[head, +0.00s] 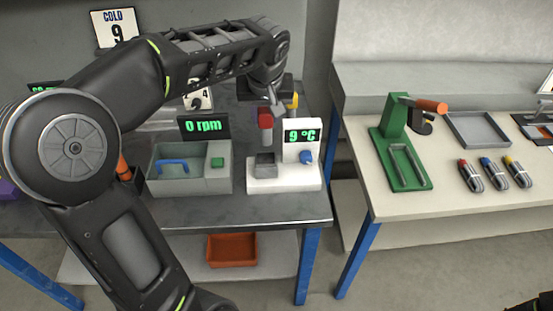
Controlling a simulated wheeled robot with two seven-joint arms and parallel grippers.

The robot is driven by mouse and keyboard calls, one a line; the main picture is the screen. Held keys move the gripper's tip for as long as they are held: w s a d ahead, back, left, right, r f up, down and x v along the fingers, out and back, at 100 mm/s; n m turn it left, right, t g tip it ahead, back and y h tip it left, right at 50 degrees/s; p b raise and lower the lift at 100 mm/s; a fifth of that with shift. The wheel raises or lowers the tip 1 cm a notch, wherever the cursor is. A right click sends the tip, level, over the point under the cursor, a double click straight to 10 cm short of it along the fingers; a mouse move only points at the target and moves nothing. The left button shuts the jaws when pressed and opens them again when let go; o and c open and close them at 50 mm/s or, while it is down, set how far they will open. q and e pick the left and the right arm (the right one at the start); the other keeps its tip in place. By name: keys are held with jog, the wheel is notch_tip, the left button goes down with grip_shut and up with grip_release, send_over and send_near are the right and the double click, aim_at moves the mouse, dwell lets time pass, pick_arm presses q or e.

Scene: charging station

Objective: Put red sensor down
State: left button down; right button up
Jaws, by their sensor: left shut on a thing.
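My left gripper (272,103) reaches over the back table from the upper left and is shut on the red sensor (265,120). The sensor has a red upper part and hangs roughly upright. The fingers are partly hidden by the wrist. My right gripper is not in view.
A grey tub (190,180) with a blue handle and a 0 rpm display stands left of the white device. The right table (400,215) holds a green stand (400,155), a grey tray (478,130) and red-, blue- and yellow-topped cable bundles. An orange bin (232,250) sits below.

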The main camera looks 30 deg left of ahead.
aim_at(265, 142)
pick_arm(q)
jog(key=shift+s+r, duration=0.15)
jog(key=shift+s, duration=0.15)
jog(key=shift+w+f, duration=0.15)
jog(key=shift+f, duration=3.05)
jog(key=shift+f, duration=1.85)
jog(key=shift+f, duration=0.15)
jog(key=c, duration=1)
grip_release()
